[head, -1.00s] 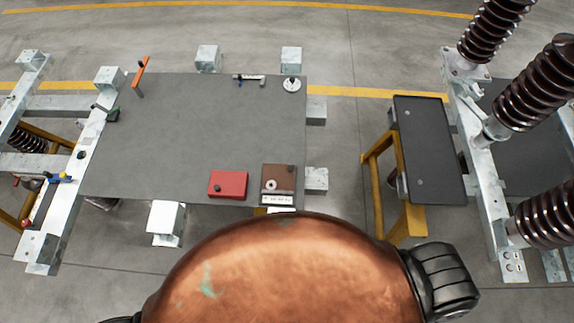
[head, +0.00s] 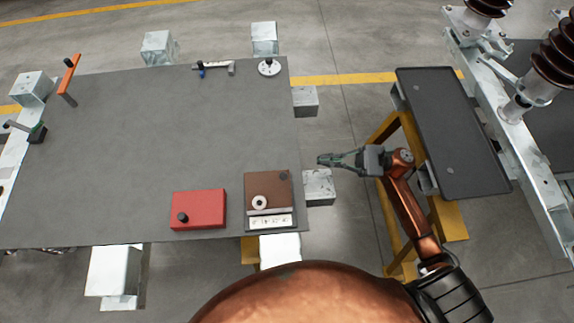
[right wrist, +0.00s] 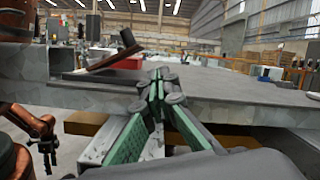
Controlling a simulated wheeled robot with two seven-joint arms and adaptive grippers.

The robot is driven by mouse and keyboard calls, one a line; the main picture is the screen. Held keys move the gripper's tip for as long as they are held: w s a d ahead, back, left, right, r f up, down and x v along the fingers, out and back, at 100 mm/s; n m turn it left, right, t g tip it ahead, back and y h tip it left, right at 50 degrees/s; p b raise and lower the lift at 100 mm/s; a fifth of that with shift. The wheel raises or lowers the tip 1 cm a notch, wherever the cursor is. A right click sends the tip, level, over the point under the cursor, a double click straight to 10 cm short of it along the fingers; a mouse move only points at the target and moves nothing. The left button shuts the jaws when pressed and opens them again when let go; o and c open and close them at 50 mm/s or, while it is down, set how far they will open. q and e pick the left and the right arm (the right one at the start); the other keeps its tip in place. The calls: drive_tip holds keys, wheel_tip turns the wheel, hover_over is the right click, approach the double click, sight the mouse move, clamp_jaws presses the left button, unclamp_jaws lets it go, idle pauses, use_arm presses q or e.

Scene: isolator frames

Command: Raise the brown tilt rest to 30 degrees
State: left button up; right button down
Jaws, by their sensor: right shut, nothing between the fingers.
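The brown tilt rest (head: 270,188) stands at the near right corner of the grey table, with a pale ring and a dark knob on its plate and a white marked scale strip (head: 270,222) along its near side. In the right wrist view its plate (right wrist: 110,58) slopes above a dark base. My right gripper (head: 322,160) is shut and empty, just off the table's right edge, apart from the rest; its fingers (right wrist: 158,75) meet in the right wrist view. What looks like my left gripper (right wrist: 47,152) shows small and dark there; its fingers are unclear.
A red box (head: 198,209) with a black knob sits left of the rest. A white disc (head: 269,68), a small lever tool (head: 215,68) and an orange-handled piece (head: 69,75) lie along the far side. A dark tray (head: 455,130) on a yellow stand is at right. The table's middle is clear.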

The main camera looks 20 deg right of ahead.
sight(282, 171)
drive_tip(key=s+n+g, duration=0.1)
drive_tip(key=a+n+g, duration=0.1)
drive_tip(key=n, duration=0.1)
drive_tip(key=shift+s+a, duration=0.1)
drive_tip(key=shift+s, duration=0.25)
drive_tip(key=x, duration=0.9)
drive_tip(key=shift+a+r+b, duration=0.2)
drive_tip(key=shift+a+b, duration=0.1)
drive_tip(key=shift+b, duration=0.05)
use_arm(q)
drive_tip(key=shift+w+d+r, duration=0.15)
drive_tip(key=shift+w+r, duration=0.05)
drive_tip(key=shift+w, duration=0.1)
use_arm(e)
drive_tip(key=shift+s, duration=0.1)
drive_tip(key=shift+s+a+r+n+b, duration=0.1)
drive_tip(key=shift+s+r+n+b, duration=0.05)
drive_tip(key=shift+r+n+b, duration=0.25)
use_arm(q)
drive_tip(key=shift+w+d+r, duration=0.2)
drive_tip(key=shift+w+r, duration=0.2)
drive_tip(key=shift+r, duration=0.2)
drive_tip(key=shift+w+d+r, duration=0.2)
drive_tip(key=shift+w+r, duration=0.15)
drive_tip(key=shift+r, duration=0.25)
use_arm(e)
drive_tip(key=shift+s+r+g, duration=0.1)
drive_tip(key=shift+r+g, duration=0.1)
drive_tip(key=shift+g, duration=0.1)
